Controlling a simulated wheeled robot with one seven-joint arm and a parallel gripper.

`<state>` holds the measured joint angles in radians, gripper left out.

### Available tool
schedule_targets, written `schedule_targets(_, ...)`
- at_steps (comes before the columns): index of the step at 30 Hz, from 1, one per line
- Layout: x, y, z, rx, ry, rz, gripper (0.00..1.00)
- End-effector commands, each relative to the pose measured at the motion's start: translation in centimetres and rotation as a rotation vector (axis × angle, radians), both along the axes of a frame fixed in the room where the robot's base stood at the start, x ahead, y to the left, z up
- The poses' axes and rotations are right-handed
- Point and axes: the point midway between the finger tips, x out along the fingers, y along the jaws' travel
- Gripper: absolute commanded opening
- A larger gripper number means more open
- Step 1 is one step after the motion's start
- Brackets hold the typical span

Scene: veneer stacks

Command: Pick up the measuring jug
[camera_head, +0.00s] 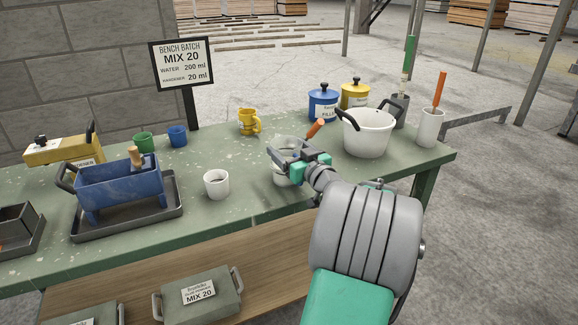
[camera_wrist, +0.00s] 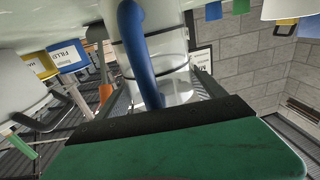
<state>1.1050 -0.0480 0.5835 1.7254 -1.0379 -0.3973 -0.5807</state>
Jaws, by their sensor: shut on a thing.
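The measuring jug (camera_wrist: 178,75) is a clear, see-through vessel with a blue handle (camera_wrist: 137,45). In the wrist view it stands between the two fingers of my gripper (camera_wrist: 160,88), which is shut on it. The head view shows my gripper (camera_head: 300,160) over the front middle of the green bench, with the jug (camera_head: 287,144) partly hidden by the jaws. I cannot tell whether the jug's base touches the bench top.
On the green bench (camera_head: 235,215), a white cup (camera_head: 216,184) stands left of my gripper and a yellow mug (camera_head: 248,122) behind. A white pot (camera_head: 369,135) stands close on the right. A blue trough (camera_head: 120,185) sits on a dark tray at left.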

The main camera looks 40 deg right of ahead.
Motion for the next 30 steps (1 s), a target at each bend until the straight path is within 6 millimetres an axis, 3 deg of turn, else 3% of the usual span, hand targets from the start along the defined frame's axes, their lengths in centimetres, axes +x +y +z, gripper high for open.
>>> schedule_targets(16,-0.01,0.02,-0.04,0.001,0.001,0.000,0.06)
schedule_targets(30,0.01,-0.01,0.88,-0.003,-0.003,0.000,0.06)
